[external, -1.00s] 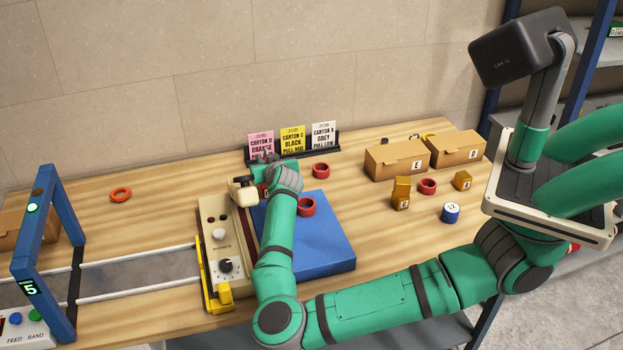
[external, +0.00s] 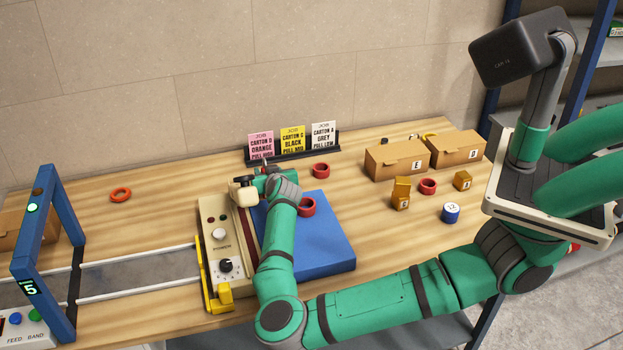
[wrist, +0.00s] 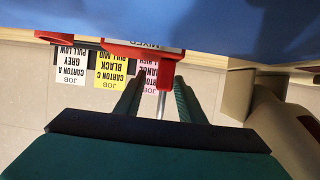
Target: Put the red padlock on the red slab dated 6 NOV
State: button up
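My gripper (wrist: 159,82) reaches over the far edge of the blue slab beside the cream press unit; in the external view (external: 268,175) it is small and partly hidden by my wrist. In the wrist view its two dark fingers stand apart on either side of a narrow red part with a thin grey rod. This part belongs to, or overlaps, a wider red piece (wrist: 118,50) with a white label reading MIXED upside down. I cannot tell whether the fingers press on it, or whether it is the padlock. No date reading 6 NOV is legible.
The blue slab (external: 322,247) lies right of the cream press unit (external: 221,262). Red rings lie on and behind it. Job cards (external: 292,141) stand behind. Cartons (external: 397,160) and small items are at right.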

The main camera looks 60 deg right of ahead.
jog(key=shift+w+a, duration=0.1)
jog(key=shift+a, duration=0.05)
jog(key=shift+r, duration=0.2)
jog(key=v, duration=1.2)
